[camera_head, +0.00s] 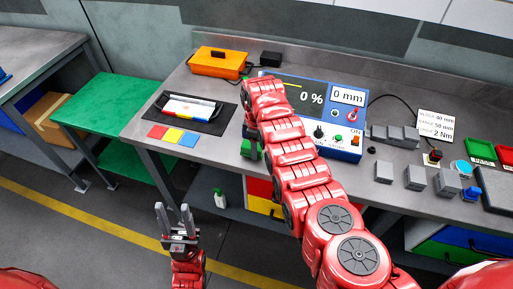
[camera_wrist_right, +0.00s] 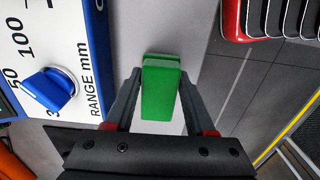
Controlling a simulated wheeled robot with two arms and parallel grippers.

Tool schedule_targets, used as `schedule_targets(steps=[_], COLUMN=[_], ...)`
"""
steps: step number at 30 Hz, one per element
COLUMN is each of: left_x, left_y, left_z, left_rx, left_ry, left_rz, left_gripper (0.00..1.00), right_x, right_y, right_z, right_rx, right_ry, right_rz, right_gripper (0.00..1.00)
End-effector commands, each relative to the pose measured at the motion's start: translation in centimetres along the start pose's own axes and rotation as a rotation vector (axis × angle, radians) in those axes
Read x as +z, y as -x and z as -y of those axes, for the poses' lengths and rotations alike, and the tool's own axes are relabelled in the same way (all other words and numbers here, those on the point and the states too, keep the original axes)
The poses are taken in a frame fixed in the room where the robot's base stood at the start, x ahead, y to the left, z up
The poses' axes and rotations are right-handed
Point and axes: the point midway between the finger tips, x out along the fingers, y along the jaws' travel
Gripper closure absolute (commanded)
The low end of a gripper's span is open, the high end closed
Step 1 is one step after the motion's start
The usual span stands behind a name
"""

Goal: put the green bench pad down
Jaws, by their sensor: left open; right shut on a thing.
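The green bench pad (camera_wrist_right: 160,92) is a small green block between the two fingers of my right gripper (camera_wrist_right: 160,76), which is shut on it. In the head view a green part of the pad (camera_head: 248,148) shows left of my right arm, at the bench's front edge. The right arm hides most of that gripper there. I cannot tell whether the pad touches the grey bench (camera_head: 215,143). My left gripper (camera_head: 173,207) is open and empty, low in front of the bench, above the floor.
The blue-and-white meter box (camera_head: 330,135) stands close to the pad. A black tray (camera_head: 190,106), coloured cards (camera_head: 173,135) and an orange case (camera_head: 218,63) lie to the left. Grey blocks (camera_head: 415,177) stand to the right. Bare bench lies between tray and meter.

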Motion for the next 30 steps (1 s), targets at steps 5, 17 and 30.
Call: schedule_targets(steps=[5, 17, 30], left_x=[-0.1, 0.0, 0.0], left_y=[-0.5, 0.1, -0.1], left_z=[0.0, 0.0, 0.0], left_rx=[0.0, 0.0, 0.0], left_ry=[0.0, 0.0, 0.0], left_rz=[0.001, 0.001, 0.0], left_gripper=[0.53, 0.53, 0.53], right_x=[-0.1, -0.1, -0.1], right_y=[-1.0, -1.8, -1.5], right_z=[0.0, 0.0, 0.0], right_rx=[0.001, 0.003, 0.002], right_ry=[0.0, 0.0, 0.0], right_rz=[-0.001, -0.002, -0.002], right_gripper=[1.0, 1.0, 0.15])
